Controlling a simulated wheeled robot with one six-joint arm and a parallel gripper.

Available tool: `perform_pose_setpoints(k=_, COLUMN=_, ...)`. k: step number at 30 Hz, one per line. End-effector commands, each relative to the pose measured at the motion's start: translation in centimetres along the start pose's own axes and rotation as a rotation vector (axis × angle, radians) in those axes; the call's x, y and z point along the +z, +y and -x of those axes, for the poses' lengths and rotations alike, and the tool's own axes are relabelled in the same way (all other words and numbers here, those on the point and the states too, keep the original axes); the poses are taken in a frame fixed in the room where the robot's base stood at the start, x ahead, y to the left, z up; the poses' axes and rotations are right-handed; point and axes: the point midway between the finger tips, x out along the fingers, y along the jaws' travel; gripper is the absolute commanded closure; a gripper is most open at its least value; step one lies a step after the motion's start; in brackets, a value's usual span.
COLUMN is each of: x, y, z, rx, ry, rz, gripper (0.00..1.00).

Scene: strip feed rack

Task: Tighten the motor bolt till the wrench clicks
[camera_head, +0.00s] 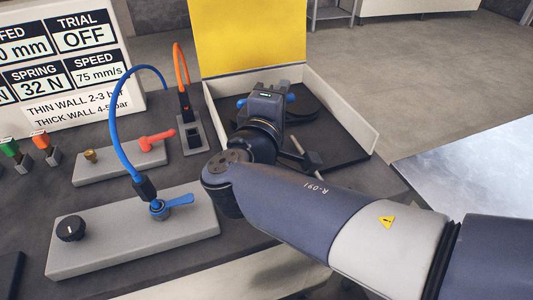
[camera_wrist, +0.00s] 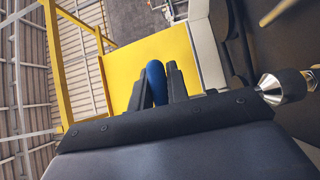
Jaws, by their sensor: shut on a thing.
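My gripper (camera_head: 265,98) is over an open white-walled box (camera_head: 343,112) with a dark floor. In the wrist view, its two dark fingers (camera_wrist: 157,86) are closed on a blue rounded handle (camera_wrist: 155,72). Blue ends of the handle stick out on both sides of the gripper in the head view. I cannot tell whether this is the wrench; the rest of it is hidden. A silver cone-tipped metal part (camera_wrist: 280,88) shows at the right of the wrist view. I cannot make out the motor bolt.
A yellow panel (camera_head: 250,35) stands at the box's back. A blue cable arches above.

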Motion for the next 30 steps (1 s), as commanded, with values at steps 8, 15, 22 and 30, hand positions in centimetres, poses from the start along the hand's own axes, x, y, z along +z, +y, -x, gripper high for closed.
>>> perform_pose_setpoints(k=8, x=0.0, y=0.1, z=0.0, rx=0.001, ry=0.000, rz=-0.001, gripper=1.00)
perform_pose_setpoints(k=15, x=0.0, y=-0.3, z=0.0, rx=0.001, ry=0.000, rz=-0.001, gripper=1.00)
perform_pose_setpoints(k=22, x=0.0, y=-0.9, z=0.0, rx=0.001, ry=0.000, rz=-0.001, gripper=1.00)
perform_pose_setpoints(k=30, x=0.0, y=-1.5, z=0.0, rx=0.001, ry=0.000, rz=-0.001, gripper=1.00)
